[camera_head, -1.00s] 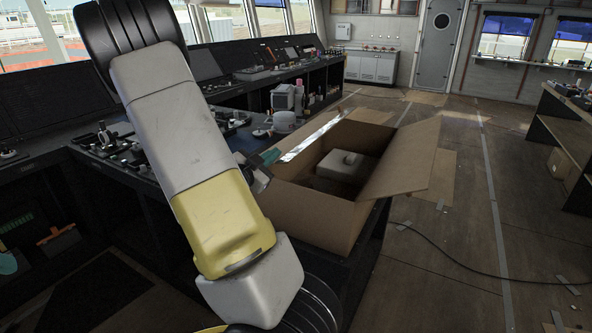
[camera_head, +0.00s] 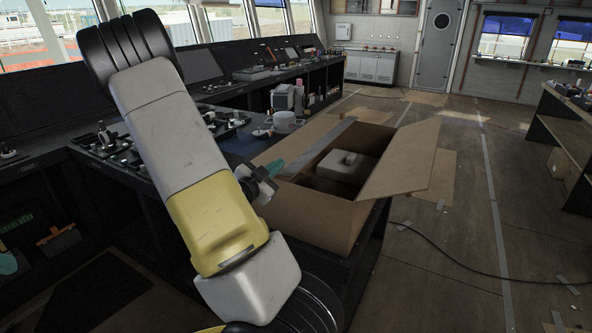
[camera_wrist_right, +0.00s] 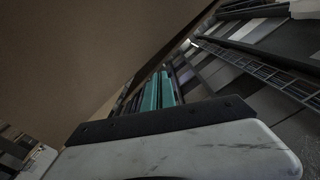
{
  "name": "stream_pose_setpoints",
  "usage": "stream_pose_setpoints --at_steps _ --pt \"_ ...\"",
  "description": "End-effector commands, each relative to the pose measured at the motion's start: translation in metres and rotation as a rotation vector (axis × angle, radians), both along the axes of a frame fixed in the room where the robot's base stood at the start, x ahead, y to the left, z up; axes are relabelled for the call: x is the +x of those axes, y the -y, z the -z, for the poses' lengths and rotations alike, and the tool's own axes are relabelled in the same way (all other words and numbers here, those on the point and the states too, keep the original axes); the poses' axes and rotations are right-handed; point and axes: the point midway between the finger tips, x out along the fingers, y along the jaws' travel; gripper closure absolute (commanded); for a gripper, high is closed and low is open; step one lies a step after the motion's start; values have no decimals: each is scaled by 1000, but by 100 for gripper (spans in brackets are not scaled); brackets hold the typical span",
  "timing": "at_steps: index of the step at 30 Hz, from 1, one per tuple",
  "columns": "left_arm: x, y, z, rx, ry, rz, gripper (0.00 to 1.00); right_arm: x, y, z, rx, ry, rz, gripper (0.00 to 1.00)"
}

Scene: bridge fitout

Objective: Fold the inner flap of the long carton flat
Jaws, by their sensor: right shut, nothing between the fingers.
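The long carton (camera_head: 312,219) is a brown open box on a dark surface. Its right flap (camera_head: 408,160) sticks outward and upward. A flap along its left side (camera_head: 308,139) stands raised at an angle. My right gripper (camera_head: 274,168) is shut and empty at the carton's left edge, its teal fingertips close to the left flap; I cannot tell whether they touch it. In the right wrist view the shut teal fingers (camera_wrist_right: 158,92) point past a large brown cardboard panel (camera_wrist_right: 90,55). My left gripper is not in view.
A pale block-shaped item (camera_head: 346,166) lies inside the carton. A white round container (camera_head: 285,121) stands behind it on the console (camera_head: 240,146). A cable (camera_head: 440,252) crosses the open floor to the right. My own arm covers part of the console.

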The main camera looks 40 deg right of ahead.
Motion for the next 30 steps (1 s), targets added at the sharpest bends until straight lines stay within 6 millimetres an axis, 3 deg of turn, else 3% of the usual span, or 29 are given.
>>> stream_pose_setpoints --at_steps 5,17,30 --pt "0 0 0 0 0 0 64 -1 0 5 0 1 0 100" --pt "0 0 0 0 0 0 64 -3 -2 -14 0 0 -1 100" --pt "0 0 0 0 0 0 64 -23 -50 -14 0 -1 -3 100"
